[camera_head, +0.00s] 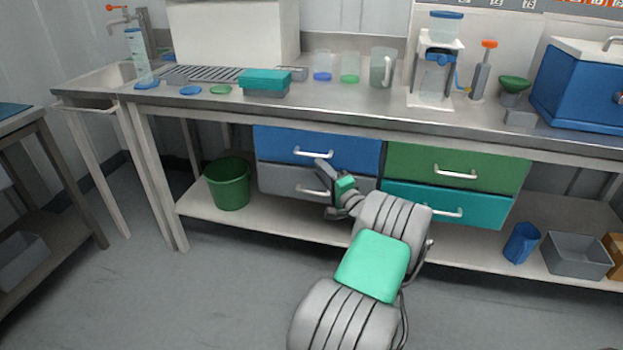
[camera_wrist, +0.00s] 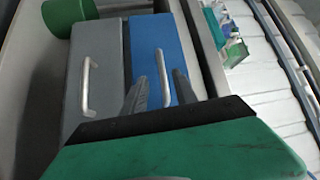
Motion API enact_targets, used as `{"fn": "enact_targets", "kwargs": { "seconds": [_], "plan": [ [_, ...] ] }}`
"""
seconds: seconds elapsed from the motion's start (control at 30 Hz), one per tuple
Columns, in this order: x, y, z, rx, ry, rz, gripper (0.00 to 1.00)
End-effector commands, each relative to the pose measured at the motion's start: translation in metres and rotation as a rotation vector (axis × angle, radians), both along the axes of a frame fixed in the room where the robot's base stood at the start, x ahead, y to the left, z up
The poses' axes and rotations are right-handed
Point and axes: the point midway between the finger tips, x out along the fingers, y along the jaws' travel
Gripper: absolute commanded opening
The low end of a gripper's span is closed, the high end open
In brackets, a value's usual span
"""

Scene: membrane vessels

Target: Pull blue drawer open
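The blue drawer (camera_head: 280,143) is the upper left one of a block under the bench, and its front looks flush with its neighbours. Its pale bar handle (camera_head: 309,154) also shows in the wrist view (camera_wrist: 160,60). My gripper (camera_head: 321,167) is just in front of the handle's right part in the head view. In the wrist view my gripper (camera_wrist: 160,85) is open, with one finger on each side of the handle. I cannot tell whether the fingertips reach past the bar or touch it. My fingers hide part of the drawer front.
A grey drawer (camera_head: 282,181) lies directly below, with its own handle. Green (camera_head: 420,160) and teal (camera_head: 400,192) drawers stand to the right. A green bucket (camera_head: 228,186) is on the shelf to the left. The steel benchtop (camera_head: 340,98) overhangs above. The floor in front is open.

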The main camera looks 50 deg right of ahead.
Motion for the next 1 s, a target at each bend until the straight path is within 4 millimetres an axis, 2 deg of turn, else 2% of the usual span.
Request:
{"fn": "enact_targets", "kwargs": {
  "seconds": [0.03,0.1,0.4,0.5,0.77,1.0],
  "plan": [
    [-0.004,-0.005,-0.001,0.005,-0.017,-0.011,0.34],
    [0.001,-0.008,0.002,0.005,-0.021,-0.012,0.34],
    [0.053,-0.028,0.009,0.004,-0.017,-0.011,0.34],
    [0.062,-0.032,0.011,0.004,-0.017,-0.012,0.34],
    [0.065,-0.033,0.013,0.004,-0.017,-0.014,0.34],
    [0.065,-0.033,0.013,0.004,-0.015,-0.013,0.16]
  ]
}}
